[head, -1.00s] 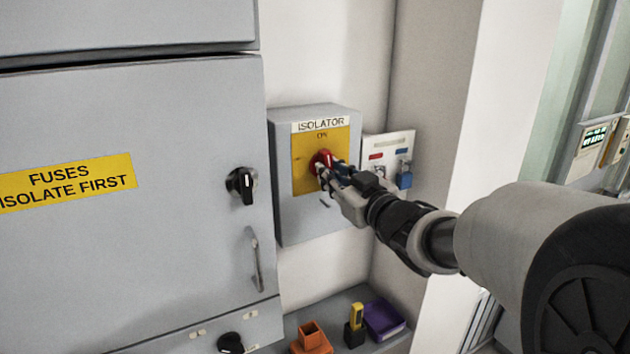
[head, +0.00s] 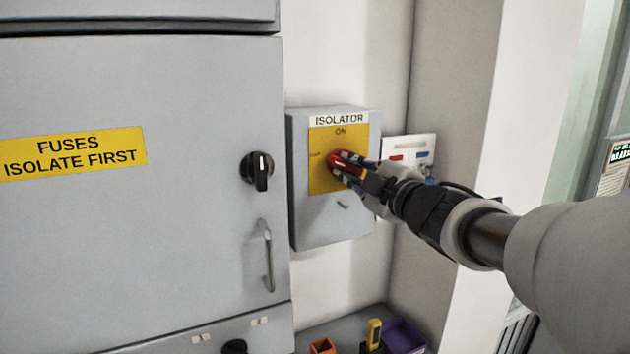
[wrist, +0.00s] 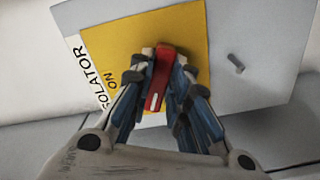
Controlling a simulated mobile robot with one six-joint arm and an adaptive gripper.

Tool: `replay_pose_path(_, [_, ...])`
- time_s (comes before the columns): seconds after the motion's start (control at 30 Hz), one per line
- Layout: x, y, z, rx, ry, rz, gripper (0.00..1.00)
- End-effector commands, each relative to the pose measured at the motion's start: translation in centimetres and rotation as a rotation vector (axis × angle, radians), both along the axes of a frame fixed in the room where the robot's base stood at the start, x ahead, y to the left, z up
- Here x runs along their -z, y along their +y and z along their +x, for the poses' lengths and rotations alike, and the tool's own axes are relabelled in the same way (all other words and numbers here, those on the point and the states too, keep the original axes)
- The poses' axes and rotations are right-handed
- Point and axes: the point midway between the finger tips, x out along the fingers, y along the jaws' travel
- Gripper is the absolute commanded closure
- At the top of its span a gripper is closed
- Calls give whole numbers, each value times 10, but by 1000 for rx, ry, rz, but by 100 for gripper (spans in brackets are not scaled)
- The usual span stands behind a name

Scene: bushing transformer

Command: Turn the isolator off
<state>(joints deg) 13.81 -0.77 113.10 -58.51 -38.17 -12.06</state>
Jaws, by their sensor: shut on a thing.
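The isolator is a grey wall box (head: 312,225) with a yellow plate (head: 325,178), labelled ISOLATOR with ON beneath. The plate and box also show in the wrist view (wrist: 205,45). A red handle (head: 337,160) sits on the plate. My gripper (head: 347,165) reaches it from the right and is shut on it. In the wrist view my gripper (wrist: 160,68) has one finger on each side of the red handle (wrist: 159,78). The handle's white mark faces the bottom of that view, not straight at ON. In the head view the handle lies mostly sideways, partly hidden by the fingers.
A large grey cabinet (head: 130,240) with a FUSES ISOLATE FIRST label (head: 75,155), black knob (head: 257,171) and handle (head: 268,260) stands left. A white panel (head: 420,145) is behind my arm. Orange (head: 322,346), yellow (head: 374,332) and purple (head: 402,338) items are below.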

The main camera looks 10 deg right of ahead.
Motion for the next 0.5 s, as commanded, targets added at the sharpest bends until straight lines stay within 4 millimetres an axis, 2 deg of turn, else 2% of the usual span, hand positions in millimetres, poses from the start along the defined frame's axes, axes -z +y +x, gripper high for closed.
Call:
replay_pose_path(0.2, [0,-1,0,1,-61,-181,100])
replay_pose_path(0.5, [-2,-1,0,0,-117,-358,100])
